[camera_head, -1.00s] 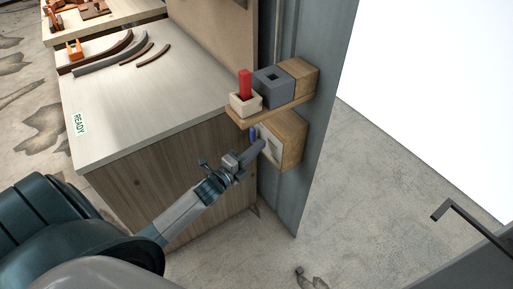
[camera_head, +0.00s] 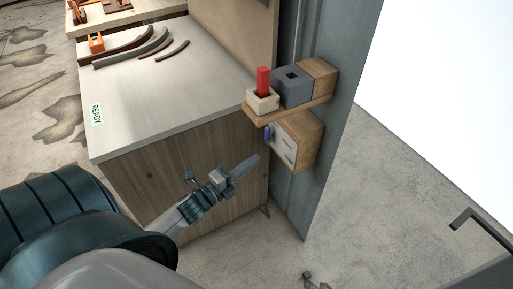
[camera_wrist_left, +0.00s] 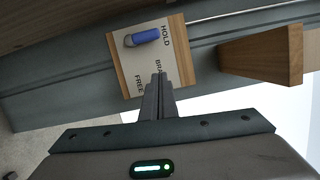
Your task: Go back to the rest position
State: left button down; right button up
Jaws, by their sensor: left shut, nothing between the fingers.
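My left gripper (camera_head: 250,165) is shut and empty, in front of the wooden cabinet side and to the left of a small wooden switch box. It also shows in the left wrist view (camera_wrist_left: 158,84), its fingers together and pointing at the box's pale label plate (camera_wrist_left: 182,68). A blue lever (camera_wrist_left: 146,37) on that plate lies near the word HOLD, with FREE at the other end. The lever also shows in the head view (camera_head: 268,132), apart from the fingers. My right gripper is not in view.
The cabinet top (camera_head: 170,90) holds curved dark strips (camera_head: 140,50). Open concrete floor lies at the lower right.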

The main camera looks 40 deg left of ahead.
pick_arm(q)
jog(key=shift+s, duration=0.1)
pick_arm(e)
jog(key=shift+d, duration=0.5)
pick_arm(q)
jog(key=shift+f, duration=0.1)
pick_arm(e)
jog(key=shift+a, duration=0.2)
